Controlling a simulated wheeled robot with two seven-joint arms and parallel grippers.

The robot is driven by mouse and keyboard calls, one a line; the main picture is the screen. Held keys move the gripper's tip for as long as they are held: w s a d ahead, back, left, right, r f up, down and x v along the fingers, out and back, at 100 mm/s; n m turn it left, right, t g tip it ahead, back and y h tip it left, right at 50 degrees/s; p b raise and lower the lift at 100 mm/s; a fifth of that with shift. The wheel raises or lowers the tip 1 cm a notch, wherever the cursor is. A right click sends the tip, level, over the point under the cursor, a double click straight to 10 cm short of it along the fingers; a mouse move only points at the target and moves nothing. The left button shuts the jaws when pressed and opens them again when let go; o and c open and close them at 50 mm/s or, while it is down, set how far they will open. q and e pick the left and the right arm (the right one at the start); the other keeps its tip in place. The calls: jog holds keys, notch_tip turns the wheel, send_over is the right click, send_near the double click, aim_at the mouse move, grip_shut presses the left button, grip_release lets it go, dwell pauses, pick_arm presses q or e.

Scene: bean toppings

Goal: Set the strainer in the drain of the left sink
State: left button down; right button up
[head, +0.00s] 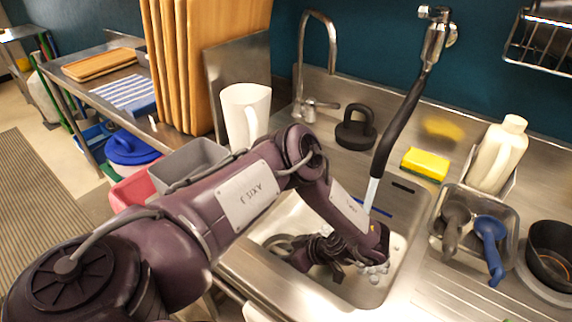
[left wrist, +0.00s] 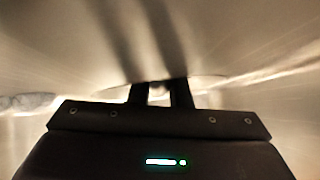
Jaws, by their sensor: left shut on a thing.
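The sink basin (head: 275,227) is a steel bowl in the counter, in the lower middle of the head view. My left arm reaches into it, and my left gripper (head: 322,262) is low inside the basin. In the left wrist view, the two dark fingers (left wrist: 160,92) are close together on a small pale part. A pale, thin-rimmed disc shows beside and behind them, seemingly the strainer (left wrist: 208,84). Its underside and the drain are hidden, so I cannot tell whether it is seated. My right gripper is not in view.
A black hose sprayer (head: 399,123) hangs over the basin. Round clear bits (head: 376,270) lie at its right side. A white pitcher (head: 246,112), black weight (head: 356,130), yellow sponge (head: 426,163) and utensil bin (head: 466,243) stand around it.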

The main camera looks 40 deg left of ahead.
pick_arm(q)
jog(key=c, duration=1.3)
grip_release()
jog(key=shift+o, duration=0.2)
notch_tip(320, 180, up, 10)
jog(key=p, duration=0.3)
jog(key=shift+p, duration=0.3)
notch_tip(320, 180, up, 10)
jog(key=p, duration=1)
jog(key=shift+r, duration=0.1)
